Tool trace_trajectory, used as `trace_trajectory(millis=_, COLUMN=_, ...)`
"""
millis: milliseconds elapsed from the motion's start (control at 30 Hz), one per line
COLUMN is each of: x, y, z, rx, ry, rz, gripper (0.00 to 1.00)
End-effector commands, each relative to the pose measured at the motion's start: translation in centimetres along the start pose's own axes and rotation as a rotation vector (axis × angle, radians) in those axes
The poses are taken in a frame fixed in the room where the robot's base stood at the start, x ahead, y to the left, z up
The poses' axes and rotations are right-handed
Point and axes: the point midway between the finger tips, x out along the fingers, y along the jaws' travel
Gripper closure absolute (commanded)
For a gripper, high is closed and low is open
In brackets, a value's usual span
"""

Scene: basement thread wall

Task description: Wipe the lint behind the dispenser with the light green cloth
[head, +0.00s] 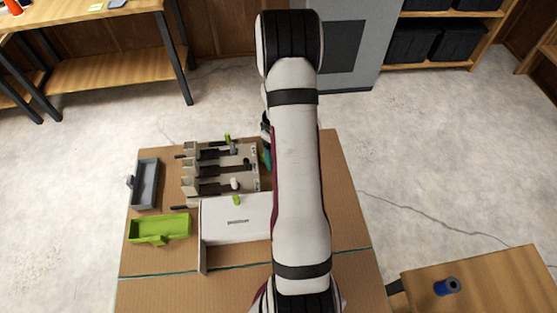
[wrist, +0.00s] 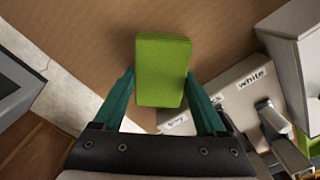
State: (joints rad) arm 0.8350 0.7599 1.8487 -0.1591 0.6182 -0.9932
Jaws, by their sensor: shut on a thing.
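My gripper (wrist: 161,84) has teal fingers and is shut on the light green cloth (wrist: 163,62), a thick folded pad held between the fingertips in the wrist view. The dispenser (head: 221,187) stands on the table in the head view, pale, with several channels and small knobs. In the wrist view, part of the dispenser (wrist: 238,97) with printed labels, one reading "white", lies right of and behind the cloth. In the head view only a teal bit of my gripper (head: 266,158) shows at the dispenser's right back; my arm hides the rest. I can make out no lint.
A green tray (head: 160,241) and a grey tray (head: 144,186) sit left of the dispenser on the brown table (head: 150,262). A blue spool (head: 447,286) stands on a separate wooden table at lower right. The brown surface beyond the cloth looks bare in the wrist view.

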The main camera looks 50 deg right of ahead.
Motion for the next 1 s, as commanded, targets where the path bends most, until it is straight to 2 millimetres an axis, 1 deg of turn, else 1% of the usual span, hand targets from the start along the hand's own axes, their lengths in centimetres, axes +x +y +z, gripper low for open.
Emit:
trace_trajectory(millis=233, x=-0.1, y=1.4, z=-1.5, rx=0.0, ry=0.001, rz=0.001, gripper=0.71)
trace_trajectory(millis=267, x=-0.4, y=1.4, z=-1.4, rx=0.0, ry=0.001, rz=0.001, gripper=0.71)
trace_trajectory(millis=333, x=-1.9, y=1.5, z=-1.5, rx=-0.001, ry=0.004, rz=0.004, gripper=0.71)
trace_trajectory(millis=1000, x=-7.6, y=1.4, z=-1.4, rx=0.0, ry=0.001, rz=0.0, gripper=0.71)
